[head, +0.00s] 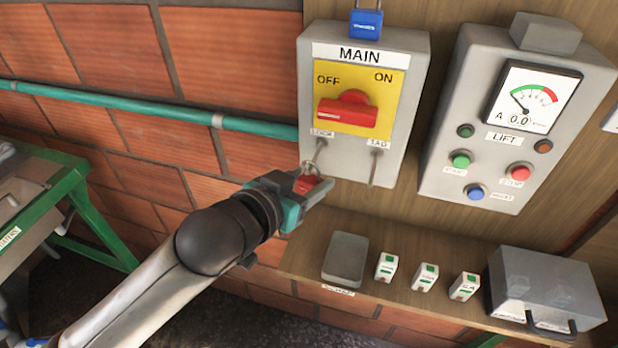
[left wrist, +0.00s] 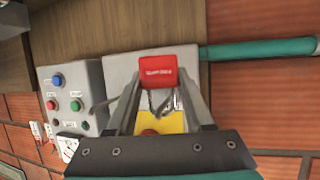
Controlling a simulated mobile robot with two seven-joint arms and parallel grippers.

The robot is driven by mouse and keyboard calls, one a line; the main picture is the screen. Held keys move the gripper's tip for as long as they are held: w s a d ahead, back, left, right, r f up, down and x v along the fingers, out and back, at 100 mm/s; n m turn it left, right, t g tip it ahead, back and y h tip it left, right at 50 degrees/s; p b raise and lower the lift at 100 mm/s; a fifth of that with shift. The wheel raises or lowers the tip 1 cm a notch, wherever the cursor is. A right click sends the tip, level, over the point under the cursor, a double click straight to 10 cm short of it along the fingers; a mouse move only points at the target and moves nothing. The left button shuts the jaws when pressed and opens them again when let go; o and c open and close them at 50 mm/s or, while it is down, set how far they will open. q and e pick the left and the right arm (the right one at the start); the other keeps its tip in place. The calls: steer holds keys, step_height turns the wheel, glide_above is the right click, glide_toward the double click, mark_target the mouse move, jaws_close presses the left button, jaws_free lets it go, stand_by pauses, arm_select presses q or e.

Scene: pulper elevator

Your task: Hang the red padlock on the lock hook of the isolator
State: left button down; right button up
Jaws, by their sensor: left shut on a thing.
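The red padlock (head: 305,185) is between the fingers of my left gripper (head: 316,191), its metal shackle pointing up in the head view. In the left wrist view the padlock (left wrist: 157,71) sits between the two fingertips. The isolator (head: 390,48) is a grey box with a yellow OFF/ON plate and a red handle lying level. Its lock hook (head: 320,152) hangs under the left label, just above the shackle. Shackle and hook overlap in the picture; I cannot tell whether the shackle is around the hook. My right gripper is not in view.
A second hook (head: 375,165) hangs under the TAG label. A blue padlock (head: 366,24) is above the isolator. The LIFT panel (head: 447,140) is to the right. A shelf (head: 310,262) below holds a grey block, several small tags and a metal box (head: 545,275). A green pipe (head: 150,107) crosses the brick wall.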

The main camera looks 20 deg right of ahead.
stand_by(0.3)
arm_select(q)
steer(key=shift+c, duration=1)
jaws_free()
